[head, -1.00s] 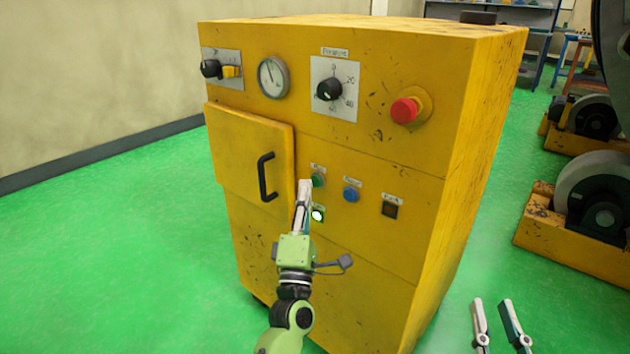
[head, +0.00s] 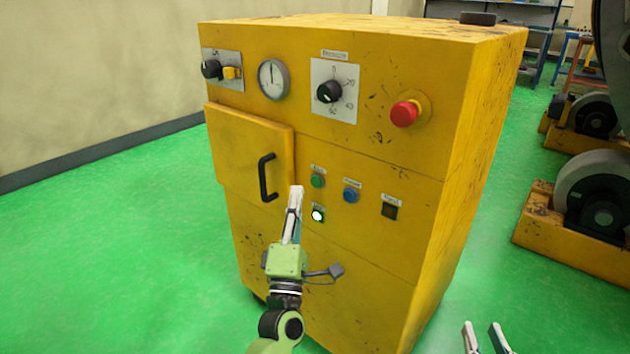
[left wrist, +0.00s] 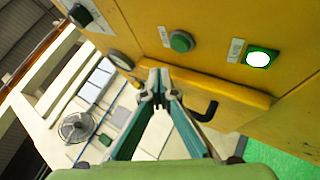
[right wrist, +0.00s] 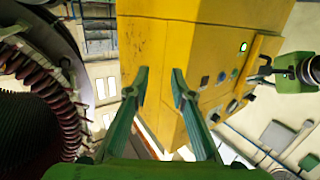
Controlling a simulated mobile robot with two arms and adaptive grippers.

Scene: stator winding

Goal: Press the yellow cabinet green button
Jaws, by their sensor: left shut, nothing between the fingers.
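The yellow cabinet (head: 350,262) stands in the middle of the head view. Its green button (head: 317,181) is on the front, right of the door handle; it also shows in the left wrist view (left wrist: 181,41). A lit white-green button (head: 317,215) sits below it and also shows in the left wrist view (left wrist: 259,59). My left gripper (head: 297,190) is shut and empty, its tips just left of the green button in the head view. In the left wrist view the tips (left wrist: 160,76) appear apart from the button. My right gripper (head: 482,326) is open and empty at the lower right.
The cabinet door handle (head: 266,177) is close to my left fingertips. A blue button (head: 351,195), a black switch (head: 390,211) and a red emergency knob (head: 404,113) are further right. Machines on yellow bases (head: 575,245) stand at the right. Green floor is clear at left.

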